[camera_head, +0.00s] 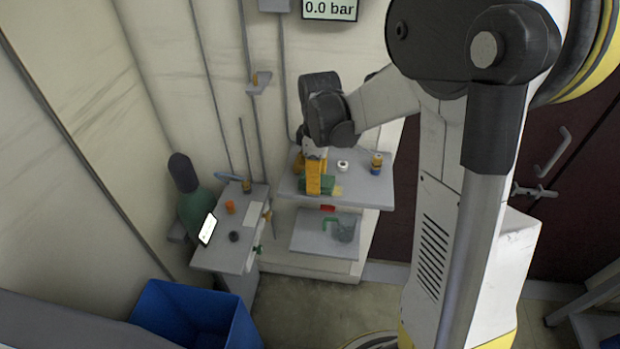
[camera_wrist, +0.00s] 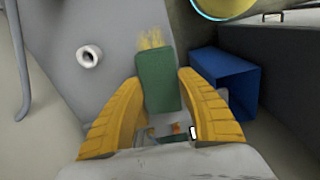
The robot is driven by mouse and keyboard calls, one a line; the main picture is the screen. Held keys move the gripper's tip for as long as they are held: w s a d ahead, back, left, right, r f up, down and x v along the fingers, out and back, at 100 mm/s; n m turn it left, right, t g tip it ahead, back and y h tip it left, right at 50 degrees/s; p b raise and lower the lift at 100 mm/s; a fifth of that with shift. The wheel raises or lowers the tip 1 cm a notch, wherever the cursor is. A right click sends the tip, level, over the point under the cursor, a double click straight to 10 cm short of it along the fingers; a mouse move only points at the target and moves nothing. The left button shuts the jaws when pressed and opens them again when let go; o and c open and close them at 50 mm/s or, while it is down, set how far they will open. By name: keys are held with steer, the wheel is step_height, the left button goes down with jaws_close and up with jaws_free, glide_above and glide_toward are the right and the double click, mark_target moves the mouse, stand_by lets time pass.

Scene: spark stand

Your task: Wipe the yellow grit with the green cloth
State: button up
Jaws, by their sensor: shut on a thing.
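My gripper (camera_head: 314,187) has yellow fingers and points down over the upper grey shelf (camera_head: 362,194). It is shut on the green cloth (camera_head: 303,185). In the wrist view the cloth (camera_wrist: 155,80) is a green block between the two yellow fingers (camera_wrist: 158,115). The yellow grit (camera_wrist: 152,40) shows as a streaky patch just beyond the cloth's far end. In the head view a pale yellow bit of the grit (camera_head: 338,191) shows right of the cloth. The cloth may hide more grit under it.
A white ring (camera_head: 343,166) and a brass and blue fitting (camera_head: 376,164) stand on the same shelf. A lower shelf (camera_head: 310,236) holds a grey-green item. A side bench (camera_head: 225,260), a green bottle (camera_head: 195,205) and a blue bin (camera_head: 190,315) are to the left.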

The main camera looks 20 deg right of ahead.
mark_target(343, 191)
steer(key=shift+s+d+f, duration=0.1)
steer(key=shift+s+d, duration=0.55)
steer(key=shift+d, duration=0.3)
steer(key=shift+s+d+f, duration=0.15)
steer(key=shift+s+d, duration=0.55)
steer(key=shift+d, duration=0.25)
steer(key=shift+s+d+f, duration=0.1)
steer(key=shift+s+d, duration=0.55)
steer(key=shift+d, duration=0.3)
steer(key=shift+r+p, duration=2.05)
steer(key=shift+r, duration=0.95)
steer(key=shift+r, duration=0.1)
step_height(343, 191, up, 3)
steer(key=shift+f+p, duration=0.1)
steer(key=shift+p, duration=1)
step_height(343, 191, down, 7)
steer(key=b, duration=0.5)
